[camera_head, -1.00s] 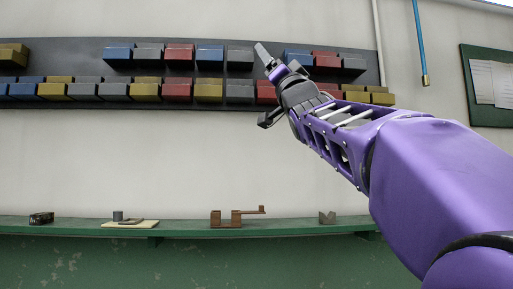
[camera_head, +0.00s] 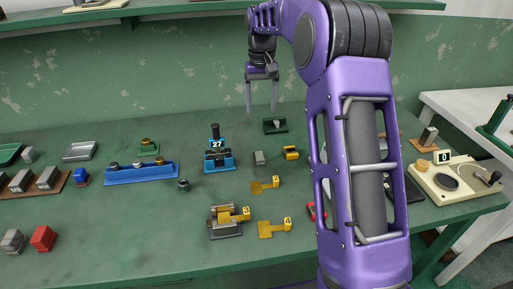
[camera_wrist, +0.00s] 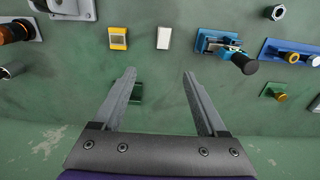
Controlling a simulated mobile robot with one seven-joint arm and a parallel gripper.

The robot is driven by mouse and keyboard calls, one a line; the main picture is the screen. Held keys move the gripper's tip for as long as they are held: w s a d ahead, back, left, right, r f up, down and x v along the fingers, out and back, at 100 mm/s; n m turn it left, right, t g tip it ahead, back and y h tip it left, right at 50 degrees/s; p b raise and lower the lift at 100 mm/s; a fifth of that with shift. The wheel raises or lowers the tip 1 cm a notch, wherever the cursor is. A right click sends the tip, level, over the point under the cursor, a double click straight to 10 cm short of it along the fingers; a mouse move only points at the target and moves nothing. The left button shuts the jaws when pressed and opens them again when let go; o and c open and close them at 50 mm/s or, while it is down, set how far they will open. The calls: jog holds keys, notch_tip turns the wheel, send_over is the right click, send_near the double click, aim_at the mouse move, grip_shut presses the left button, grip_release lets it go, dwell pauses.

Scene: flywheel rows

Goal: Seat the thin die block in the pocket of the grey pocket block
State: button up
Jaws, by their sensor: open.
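My gripper (camera_head: 262,92) hangs open and empty above the back of the green bench. In the wrist view its two fingers (camera_wrist: 160,82) are spread. A small grey block (camera_head: 260,158) lies on the bench in front of it and also shows in the wrist view (camera_wrist: 164,38); I cannot tell if it is the thin die block. A larger grey block (camera_head: 222,232) stands nearer the front edge, with a yellow numbered piece (camera_head: 238,214) on it. It may be the grey pocket block, but its pocket is not clear.
A green bracket (camera_head: 275,126) is close to my gripper. A yellow block (camera_head: 291,152), a blue fixture (camera_head: 218,160) and a blue rail (camera_head: 142,174) stand nearby. Loose yellow numbered pieces (camera_head: 265,186) lie in front. My arm hides part of the right side.

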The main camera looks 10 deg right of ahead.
jog(key=b, duration=0.2)
send_over(259, 154)
jog(key=f, duration=1.2)
jog(key=shift+d+f, duration=0.2)
jog(key=shift+d, duration=0.1)
jog(key=f, duration=0.5)
jog(key=shift+a+f, duration=0.1)
jog(key=shift+a, duration=0.15)
grip_shut()
